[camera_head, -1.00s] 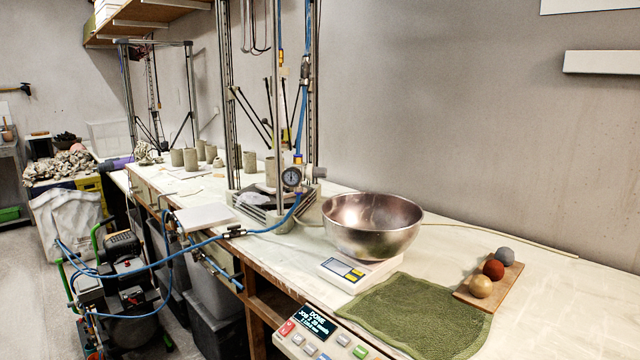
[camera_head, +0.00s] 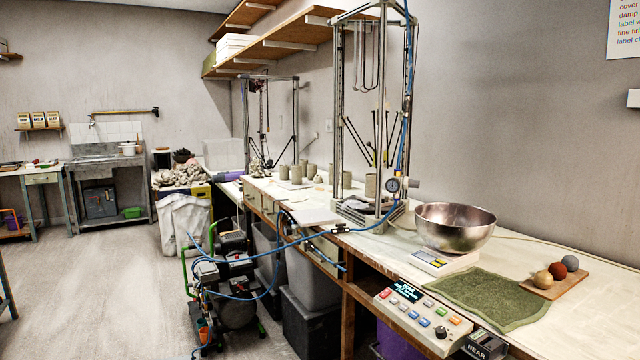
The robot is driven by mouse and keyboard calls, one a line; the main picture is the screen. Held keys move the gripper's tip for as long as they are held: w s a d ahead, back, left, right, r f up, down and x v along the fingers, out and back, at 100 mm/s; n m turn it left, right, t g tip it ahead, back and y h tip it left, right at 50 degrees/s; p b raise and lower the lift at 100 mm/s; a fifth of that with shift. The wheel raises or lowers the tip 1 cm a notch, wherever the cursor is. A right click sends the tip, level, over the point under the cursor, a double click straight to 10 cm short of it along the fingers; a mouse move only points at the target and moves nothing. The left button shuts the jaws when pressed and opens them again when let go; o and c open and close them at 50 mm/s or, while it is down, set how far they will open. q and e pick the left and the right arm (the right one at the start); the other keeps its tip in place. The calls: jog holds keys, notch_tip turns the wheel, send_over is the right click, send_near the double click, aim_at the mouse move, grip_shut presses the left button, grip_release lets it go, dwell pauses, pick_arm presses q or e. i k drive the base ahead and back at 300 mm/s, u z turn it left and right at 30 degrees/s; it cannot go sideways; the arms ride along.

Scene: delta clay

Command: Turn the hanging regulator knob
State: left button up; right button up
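The regulator (camera_head: 393,185) with its round dial gauge hangs on the blue air line at the front post of the near delta printer (camera_head: 372,110). A small pale knob shows at the right of the gauge (camera_head: 413,183), but it is too small to tell its setting. The blue hose (camera_head: 290,243) runs from the regulator down to the compressor (camera_head: 228,280) on the floor. Neither of my grippers shows in the view.
A steel bowl (camera_head: 455,228) on a scale (camera_head: 442,262), a green cloth (camera_head: 492,298) and a board with three balls (camera_head: 553,282) occupy the bench right of the printer. A button panel (camera_head: 422,314) is at the bench front. Open floor (camera_head: 110,290) lies at left.

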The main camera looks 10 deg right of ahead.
aim_at(413, 183)
jog(key=u, duration=0.8)
jog(key=i, duration=0.95)
jog(key=z, duration=1.6)
